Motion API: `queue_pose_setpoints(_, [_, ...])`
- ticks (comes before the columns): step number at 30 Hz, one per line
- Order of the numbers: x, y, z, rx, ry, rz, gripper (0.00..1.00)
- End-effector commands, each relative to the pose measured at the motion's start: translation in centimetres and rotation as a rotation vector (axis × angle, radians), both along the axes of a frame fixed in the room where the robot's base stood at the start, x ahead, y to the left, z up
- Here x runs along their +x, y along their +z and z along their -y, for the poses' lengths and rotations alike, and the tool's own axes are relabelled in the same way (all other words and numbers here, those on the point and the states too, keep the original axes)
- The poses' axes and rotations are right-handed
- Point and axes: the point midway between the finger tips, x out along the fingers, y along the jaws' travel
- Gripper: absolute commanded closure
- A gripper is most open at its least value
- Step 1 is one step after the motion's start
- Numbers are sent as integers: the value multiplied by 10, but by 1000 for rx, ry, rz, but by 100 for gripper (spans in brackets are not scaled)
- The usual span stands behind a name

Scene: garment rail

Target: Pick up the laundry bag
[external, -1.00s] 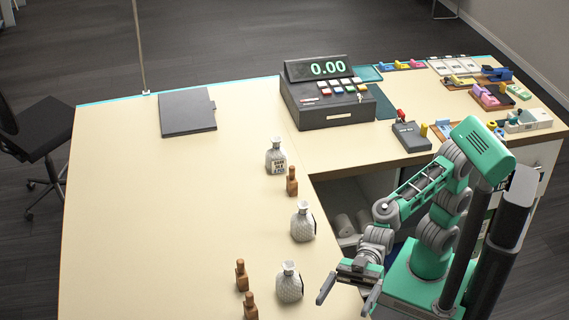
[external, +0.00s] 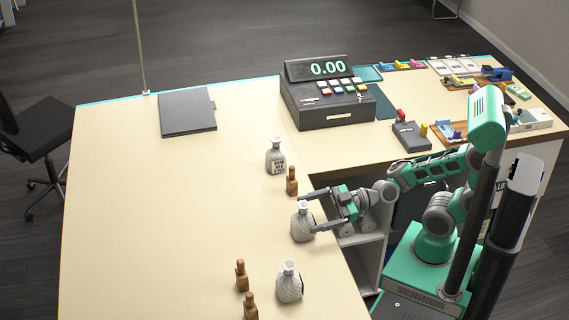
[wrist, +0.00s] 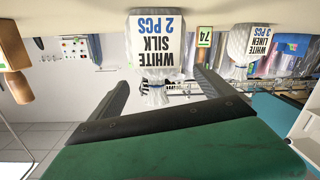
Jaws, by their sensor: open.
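Three pale, textured laundry bags stand on the counter: a far one (external: 276,157), a middle one (external: 301,226) and a near one (external: 289,284). My gripper (external: 312,212) is open at the middle bag, with one finger on its far side and one on its near side. I cannot tell whether the fingers touch it. In the wrist view, a bag labelled "WHITE SILK 2 PCS" (wrist: 155,42) shows between the two fingers. A second bag labelled "WHITE LINEN 3 PCS" (wrist: 243,46) is to the right, outside them.
Small brown bottle-shaped pieces stand close by: one (external: 292,182) between the far and middle bags, and two (external: 242,276) left of the near bag. A cash register (external: 325,100) and a dark folder (external: 187,112) lie farther back. The left of the counter (external: 150,220) is clear.

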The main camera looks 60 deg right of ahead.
Motion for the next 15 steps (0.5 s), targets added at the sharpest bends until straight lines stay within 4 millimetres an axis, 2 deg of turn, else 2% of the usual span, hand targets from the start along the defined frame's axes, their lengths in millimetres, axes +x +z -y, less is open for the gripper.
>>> queue_pose_setpoints(1, [-3,-13,6,47,-17,-35,7])
queue_pose_setpoints(3, [-7,-24,11,116,-37,-74,7])
queue_pose_setpoints(7, [-10,-33,17,191,-61,-114,7])
queue_pose_setpoints(15, [10,-32,-6,197,-57,-121,7])
